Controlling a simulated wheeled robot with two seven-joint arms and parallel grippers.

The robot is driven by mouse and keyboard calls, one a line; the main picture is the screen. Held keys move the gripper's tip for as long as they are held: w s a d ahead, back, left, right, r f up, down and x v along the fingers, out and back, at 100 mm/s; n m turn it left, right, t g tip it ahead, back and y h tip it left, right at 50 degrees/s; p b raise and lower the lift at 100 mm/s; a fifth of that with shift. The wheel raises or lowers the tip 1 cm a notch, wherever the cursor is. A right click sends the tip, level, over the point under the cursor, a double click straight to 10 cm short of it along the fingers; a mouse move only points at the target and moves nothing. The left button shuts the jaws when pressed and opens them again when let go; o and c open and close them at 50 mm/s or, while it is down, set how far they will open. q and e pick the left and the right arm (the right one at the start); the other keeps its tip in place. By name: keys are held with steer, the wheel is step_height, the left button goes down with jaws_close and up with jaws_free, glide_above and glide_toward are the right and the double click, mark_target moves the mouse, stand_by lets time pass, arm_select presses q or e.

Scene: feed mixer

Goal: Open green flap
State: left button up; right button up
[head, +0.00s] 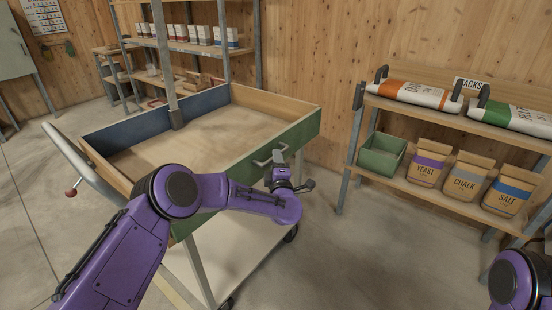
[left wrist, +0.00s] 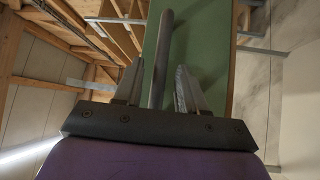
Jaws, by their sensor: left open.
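The green flap (head: 303,134) is the long green side wall of a wooden tray on a cart, standing upright and closed. Its metal handle (head: 268,156) sits on the outer face. My left gripper (head: 277,170) is at this handle, on the outer side of the flap. In the left wrist view, the handle bar (left wrist: 161,50) runs between the two open fingers (left wrist: 156,86), with a visible gap on each side. The flap's green face (left wrist: 208,45) fills the area behind it. My right gripper is out of view; only a purple part of that arm shows.
The cart's tray has a blue wall (head: 150,124) and a bare wooden floor (head: 190,134). A shelf rack at right holds sacks (head: 415,94), paper bags (head: 466,178) and a green bin (head: 381,155). Concrete floor (head: 345,255) is clear between cart and rack.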

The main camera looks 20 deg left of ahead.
arm_select(q)
steer(key=shift+x, duration=1.2)
steer(key=shift+d, duration=0.1)
jaws_close()
steer(key=shift+f, duration=0.1)
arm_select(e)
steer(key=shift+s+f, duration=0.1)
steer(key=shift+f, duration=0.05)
